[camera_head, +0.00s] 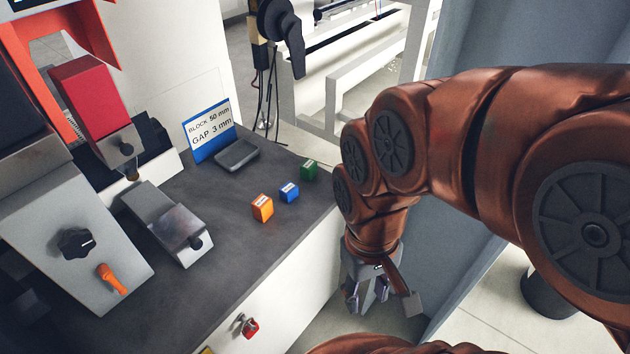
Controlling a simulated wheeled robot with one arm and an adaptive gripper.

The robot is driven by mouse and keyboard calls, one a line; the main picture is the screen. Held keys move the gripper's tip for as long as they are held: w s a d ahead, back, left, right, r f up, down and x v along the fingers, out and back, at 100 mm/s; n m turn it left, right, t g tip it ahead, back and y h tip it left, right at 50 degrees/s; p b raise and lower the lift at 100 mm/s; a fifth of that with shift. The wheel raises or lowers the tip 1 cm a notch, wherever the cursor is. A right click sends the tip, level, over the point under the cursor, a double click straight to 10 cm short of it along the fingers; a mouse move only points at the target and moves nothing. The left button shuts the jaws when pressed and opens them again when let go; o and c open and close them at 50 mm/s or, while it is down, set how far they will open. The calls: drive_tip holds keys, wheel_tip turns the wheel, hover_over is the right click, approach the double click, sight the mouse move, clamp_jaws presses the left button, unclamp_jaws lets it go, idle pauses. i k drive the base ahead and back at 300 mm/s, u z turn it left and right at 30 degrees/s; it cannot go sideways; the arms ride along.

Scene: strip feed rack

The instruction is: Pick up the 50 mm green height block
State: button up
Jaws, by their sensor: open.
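The green height block (309,169) stands on the dark worktop near its far right edge. A blue block (289,192) and an orange block (262,208) stand in a row to its left and nearer to me. The labels on the blocks are too small to read. My gripper (368,308) is open, points down and hangs beyond the right edge of the worktop, apart from the blocks. Nothing shows between its fingers.
A blue-framed sign (209,130) reads "BLOCK 50 mm, GAP 3 mm", with a grey tray (237,156) before it. A machine with a black knob (76,243) and orange lever stands left. A red padlock-like item (249,327) hangs on the cabinet front. The worktop's front right is clear.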

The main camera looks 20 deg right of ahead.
sight(308, 169)
drive_tip(key=z, duration=0.55)
drive_tip(key=i, duration=0.6)
drive_tip(key=u, duration=1.75)
